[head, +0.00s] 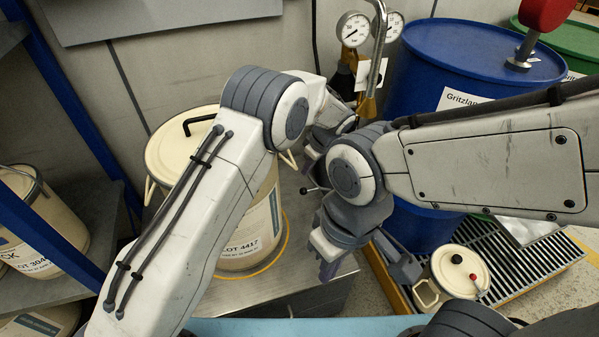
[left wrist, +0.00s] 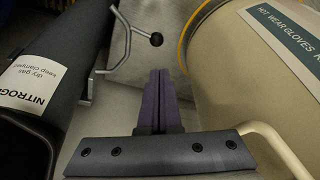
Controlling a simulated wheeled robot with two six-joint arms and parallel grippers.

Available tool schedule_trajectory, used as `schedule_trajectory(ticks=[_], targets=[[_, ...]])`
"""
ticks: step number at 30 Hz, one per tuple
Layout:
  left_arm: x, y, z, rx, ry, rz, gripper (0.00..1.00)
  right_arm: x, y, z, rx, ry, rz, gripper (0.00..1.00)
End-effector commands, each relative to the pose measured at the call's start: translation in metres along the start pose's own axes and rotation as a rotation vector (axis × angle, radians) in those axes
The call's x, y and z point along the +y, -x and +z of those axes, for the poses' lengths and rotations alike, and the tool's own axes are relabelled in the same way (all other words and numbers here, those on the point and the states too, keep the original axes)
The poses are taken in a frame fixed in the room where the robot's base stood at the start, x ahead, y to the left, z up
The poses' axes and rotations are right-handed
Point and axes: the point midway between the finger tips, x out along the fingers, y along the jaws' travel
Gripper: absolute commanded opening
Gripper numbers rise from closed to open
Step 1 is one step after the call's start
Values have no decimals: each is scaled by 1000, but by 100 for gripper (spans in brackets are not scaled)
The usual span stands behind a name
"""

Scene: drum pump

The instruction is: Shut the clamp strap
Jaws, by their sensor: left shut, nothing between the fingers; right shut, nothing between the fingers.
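The clamp strap (left wrist: 120,48) is a bent metal bar with a black ball knob. In the left wrist view it stands out from the dark nitrogen cylinder (left wrist: 58,60), its knobbed end swung away from the cylinder. Its knob end also shows small in the head view (head: 304,190). My left gripper (left wrist: 160,72) is shut and empty, its purple fingers pointing just below the knob, apart from it in the picture. In the head view the left gripper (head: 311,156) is partly hidden by my right arm. My right gripper (head: 328,270) is shut and empty, lower down.
A cream drum (head: 252,225) stands close beside the strap; its handle (left wrist: 270,140) is near my left gripper. Pressure gauges (head: 353,29) rise behind the arms. A blue drum (head: 440,60) stands at right. A cream canister (head: 460,270) sits on a grate (head: 525,255).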

Motion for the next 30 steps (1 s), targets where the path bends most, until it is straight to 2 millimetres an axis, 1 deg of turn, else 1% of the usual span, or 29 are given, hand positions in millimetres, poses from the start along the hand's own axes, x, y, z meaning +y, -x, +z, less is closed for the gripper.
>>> schedule_trajectory(ticks=[5, 12, 15, 18, 24, 30], targets=[[0, -18, 2, 0, -2, -1, 0, 0, -4, 0, 0, 0, 0, 0], [1, -63, 2, -1, -3, -2, 0, 1, -10, 1, 0, 0, 0, 0], [1, -79, 2, 0, -3, -1, 0, 1, -12, 1, 0, 0, 0, 0], [0, -90, 1, 0, -2, -1, 0, 1, -14, 1, 0, 0, 0, 0], [0, -100, 0, 0, 0, 0, 0, 1, -15, 1, 0, 0, 0, 0], [0, -100, 0, 0, 0, 0, 0, 1, -14, 1, 0, 0, 0, 0]])
